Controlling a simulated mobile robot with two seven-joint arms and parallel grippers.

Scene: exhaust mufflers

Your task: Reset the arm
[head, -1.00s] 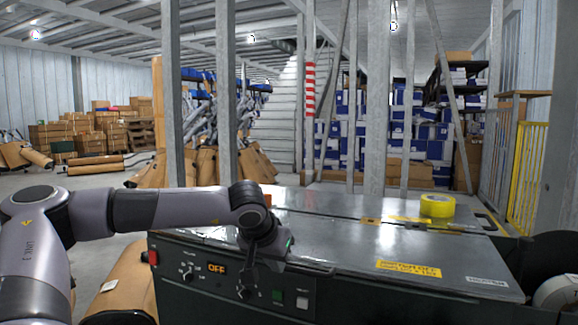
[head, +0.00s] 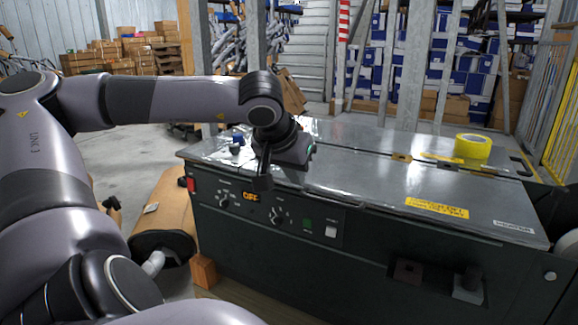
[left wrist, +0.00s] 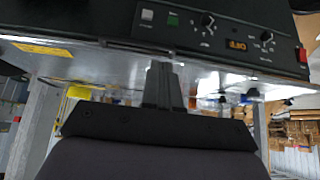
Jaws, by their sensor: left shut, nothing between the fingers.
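My left gripper (head: 263,183) hangs at the front edge of the dark machine, just above its control panel in the head view. Its fingers are shut and empty, and they also show shut in the left wrist view (left wrist: 162,85). The panel has an orange "OFF" display (head: 250,197), black knobs (head: 278,217), a green button (head: 307,225) and a white switch (head: 331,231). In the left wrist view, the picture is upside down and the same display (left wrist: 237,45) lies to the right of the fingers. I cannot tell whether the fingertips touch the machine. My right gripper is out of view.

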